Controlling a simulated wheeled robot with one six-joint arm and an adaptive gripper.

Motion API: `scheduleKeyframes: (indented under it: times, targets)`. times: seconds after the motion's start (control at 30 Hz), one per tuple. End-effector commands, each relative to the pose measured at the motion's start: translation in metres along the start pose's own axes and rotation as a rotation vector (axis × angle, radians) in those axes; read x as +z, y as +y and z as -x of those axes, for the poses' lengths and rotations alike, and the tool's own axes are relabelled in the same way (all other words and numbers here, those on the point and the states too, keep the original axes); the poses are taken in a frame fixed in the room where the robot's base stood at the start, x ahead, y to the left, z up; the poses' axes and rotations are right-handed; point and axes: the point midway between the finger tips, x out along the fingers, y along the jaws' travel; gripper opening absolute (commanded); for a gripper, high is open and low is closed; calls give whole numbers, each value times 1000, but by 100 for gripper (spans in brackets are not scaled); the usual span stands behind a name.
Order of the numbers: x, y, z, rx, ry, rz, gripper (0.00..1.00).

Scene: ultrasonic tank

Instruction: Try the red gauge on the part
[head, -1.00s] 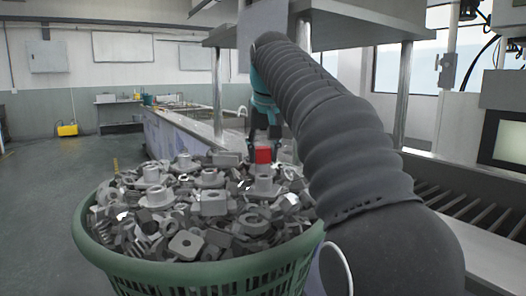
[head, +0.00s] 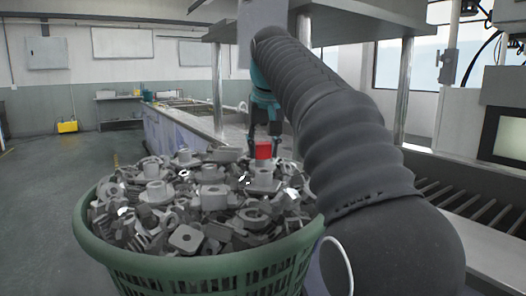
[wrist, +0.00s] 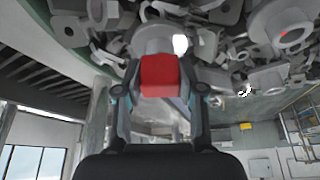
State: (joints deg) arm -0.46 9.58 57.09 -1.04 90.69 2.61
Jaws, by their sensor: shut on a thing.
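My gripper (head: 264,134) points down over the right back part of the heap in the basket. It is shut on a small red block, the red gauge (head: 263,150). In the wrist view the red gauge (wrist: 160,76) sits between the two fingers. Just below the gauge is a grey flanged part with a round boss (head: 264,176); the boss also shows beyond the gauge in the wrist view (wrist: 152,40). The gauge looks at or just above the boss top; I cannot tell whether they touch.
A green plastic basket (head: 200,268) is heaped with several loose grey metal parts, close around my gripper. A long bench (head: 170,135) runs behind it. A slatted conveyor (head: 480,212) lies at the right. Open floor (head: 50,180) is at the left.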

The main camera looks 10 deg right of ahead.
Motion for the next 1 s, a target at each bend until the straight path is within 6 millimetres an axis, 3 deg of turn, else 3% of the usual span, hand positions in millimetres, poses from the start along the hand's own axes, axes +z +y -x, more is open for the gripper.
scheduleKeyframes:
  times: [0.2, 1.0]
  targets:
    - [0, 0, -1, 0, -7, 0, 3]
    - [-11, 0, 25, 0, -1, 0, 3]
